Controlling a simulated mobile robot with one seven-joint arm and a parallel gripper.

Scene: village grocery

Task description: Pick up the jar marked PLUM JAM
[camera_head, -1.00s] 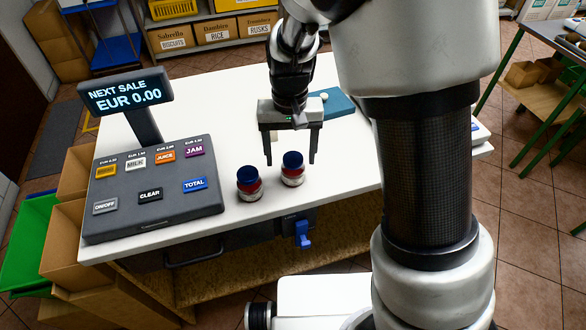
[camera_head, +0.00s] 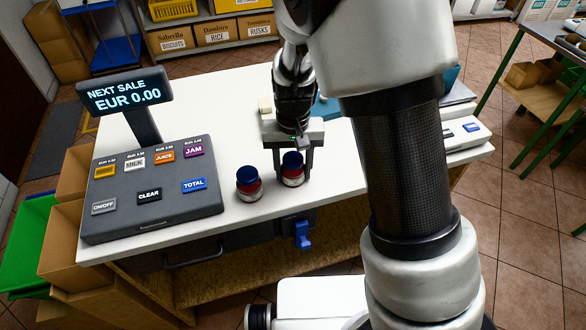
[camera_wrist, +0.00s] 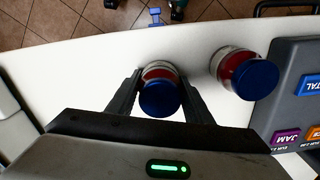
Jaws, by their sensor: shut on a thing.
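Two similar jars with blue lids and red contents stand upright on the white counter. My gripper (camera_head: 293,172) is shut on the right-hand jar (camera_head: 292,180), one finger on each side of it. In the wrist view this held jar (camera_wrist: 160,97) is between the fingertips. The other jar (camera_head: 248,190) stands just to its left, apart from the fingers; in the wrist view it is the jar on the right (camera_wrist: 246,77). The label writing on both jars is too small to read, so I cannot tell which is PLUM JAM. The held jar appears still on the counter.
A cash register keypad (camera_head: 150,225) with its display (camera_head: 124,92) stands left of the jars. The counter's (camera_head: 225,222) front edge is close to both jars. A small device (camera_head: 465,136) lies at the right end.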

